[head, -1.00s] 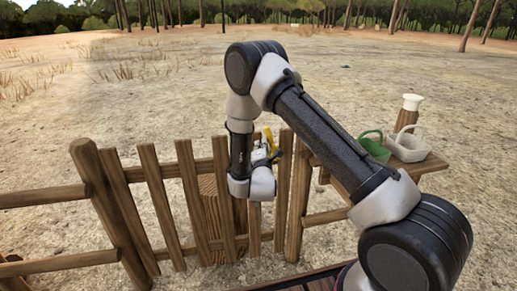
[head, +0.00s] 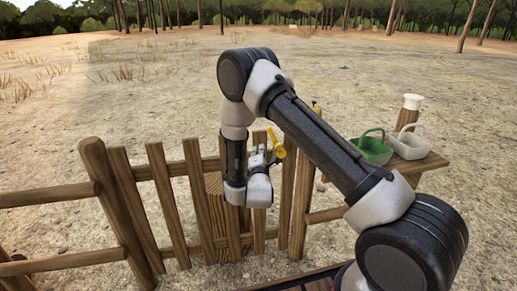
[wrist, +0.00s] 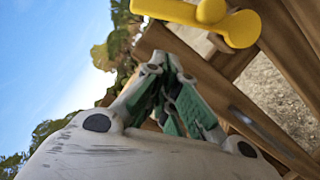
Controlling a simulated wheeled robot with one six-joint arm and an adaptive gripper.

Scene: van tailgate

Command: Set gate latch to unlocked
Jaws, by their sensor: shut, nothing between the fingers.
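The yellow gate latch (head: 276,143) is at the top of the wooden gate (head: 173,205), near its right end. In the wrist view, the latch's rounded yellow handle (wrist: 205,12) lies at the top edge, partly cut off by the frame. My gripper (head: 260,158) is by the top of the gate, just below and left of the latch. In the wrist view its green-padded fingers (wrist: 158,66) are closed together and empty. A gap shows between them and the yellow handle. The latch's mounting is partly hidden, so I cannot tell its setting.
Fence rails (head: 45,198) run left of the gate. Open dry ground lies beyond.

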